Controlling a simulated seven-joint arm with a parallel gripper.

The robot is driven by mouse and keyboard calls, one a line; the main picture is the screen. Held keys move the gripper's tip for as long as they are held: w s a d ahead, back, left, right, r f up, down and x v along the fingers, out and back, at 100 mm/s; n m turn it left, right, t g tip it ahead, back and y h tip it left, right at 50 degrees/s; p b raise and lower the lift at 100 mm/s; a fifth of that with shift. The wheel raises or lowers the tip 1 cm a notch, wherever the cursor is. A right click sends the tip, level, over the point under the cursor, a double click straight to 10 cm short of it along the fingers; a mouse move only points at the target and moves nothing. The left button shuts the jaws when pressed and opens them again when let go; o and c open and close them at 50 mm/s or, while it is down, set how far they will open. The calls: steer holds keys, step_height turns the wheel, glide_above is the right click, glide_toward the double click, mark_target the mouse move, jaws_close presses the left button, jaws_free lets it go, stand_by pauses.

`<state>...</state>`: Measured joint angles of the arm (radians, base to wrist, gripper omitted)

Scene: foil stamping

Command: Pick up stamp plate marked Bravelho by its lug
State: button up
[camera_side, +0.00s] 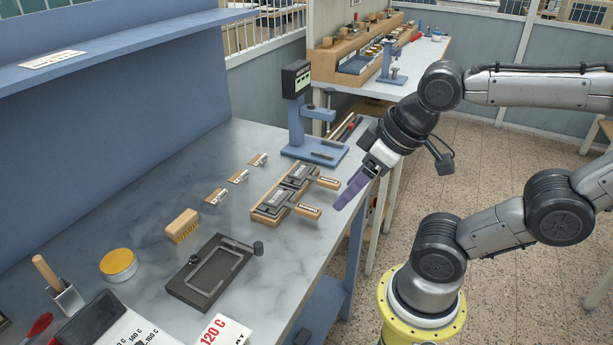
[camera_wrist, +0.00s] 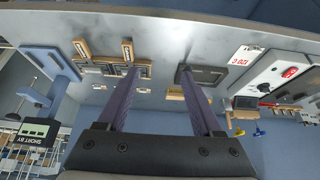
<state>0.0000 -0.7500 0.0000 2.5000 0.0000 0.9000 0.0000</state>
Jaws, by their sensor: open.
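Two dark stamp plates, a nearer one (camera_side: 272,203) and a farther one (camera_side: 297,178), lie side by side in a wooden rack (camera_side: 262,219) on the bench. Each has a wooden, labelled handle-like lug pointing right, the nearer lug (camera_side: 308,211) and the farther lug (camera_side: 328,183). The writing is too small to read, so I cannot tell which is Bravelho. My gripper (camera_side: 343,204) has purple fingers and is open and empty, above and right of the lugs. In the wrist view, the rack (camera_wrist: 146,70) with its two upright-looking lugs shows partly behind one finger of my gripper (camera_wrist: 158,70).
A blue press (camera_side: 300,125) with a display stands behind the rack. Small wooden pieces (camera_side: 216,196) lie left of it in a row. A dark frame plate (camera_side: 210,270), a wooden brush (camera_side: 182,225) and a yellow-topped tin (camera_side: 118,264) are nearer. Bare marble lies between.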

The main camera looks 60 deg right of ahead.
steer(key=g, duration=0.1)
glide_above(323, 179)
steer(key=s, duration=0.6)
steer(key=f, duration=0.2)
steer(key=x, duration=1.3)
steer(key=shift+w+d+f, duration=0.1)
steer(key=shift+f, duration=0.05)
